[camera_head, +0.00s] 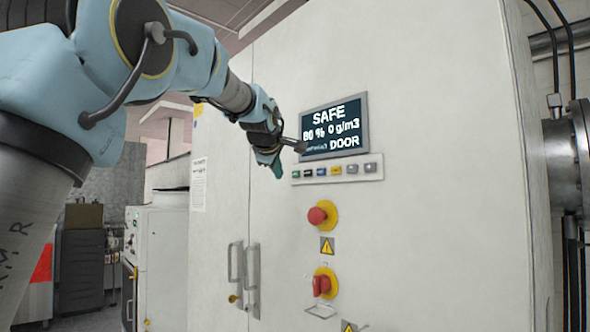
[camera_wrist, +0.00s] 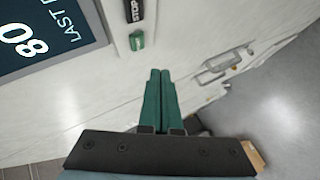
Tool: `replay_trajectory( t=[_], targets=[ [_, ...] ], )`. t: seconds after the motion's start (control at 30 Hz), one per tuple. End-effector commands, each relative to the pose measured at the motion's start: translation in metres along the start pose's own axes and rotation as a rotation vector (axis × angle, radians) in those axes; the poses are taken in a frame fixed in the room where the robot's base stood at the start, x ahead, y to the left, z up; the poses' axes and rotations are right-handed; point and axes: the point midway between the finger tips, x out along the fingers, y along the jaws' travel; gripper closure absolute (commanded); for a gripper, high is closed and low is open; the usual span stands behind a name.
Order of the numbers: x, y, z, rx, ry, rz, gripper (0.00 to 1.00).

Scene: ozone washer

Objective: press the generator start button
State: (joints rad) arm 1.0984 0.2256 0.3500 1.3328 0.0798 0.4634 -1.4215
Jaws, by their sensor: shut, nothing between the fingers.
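A row of small buttons on a pale button strip (camera_head: 344,174) sits under the display on the white cabinet front. At its left end is a green button (camera_head: 295,174). I cannot read a start label. My gripper (camera_head: 277,172), with green fingers, is just left of the strip in the head view. In the wrist view my gripper (camera_wrist: 160,72) is shut and empty, its tips short of the green button in the picture. I see no contact.
The display (camera_head: 334,128) reads SAFE, 80 % and DOOR. Below the strip are a red stop knob (camera_head: 318,215) and a red switch (camera_head: 322,285), both on yellow. Cabinet handles (camera_head: 252,278) stick out at lower left. A flanged pipe (camera_head: 566,150) stands at right.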

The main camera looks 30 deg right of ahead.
Motion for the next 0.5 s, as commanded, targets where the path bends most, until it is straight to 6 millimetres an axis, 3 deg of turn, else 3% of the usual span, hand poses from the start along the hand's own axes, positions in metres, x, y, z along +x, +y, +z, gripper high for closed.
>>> replay_trajectory(
  t=[0.23,0.5],
  targets=[
    [0.017,0.013,0.012,0.000,0.000,0.000,1.00],
    [0.021,0.015,0.015,-0.001,0.000,0.000,1.00]
  ],
)
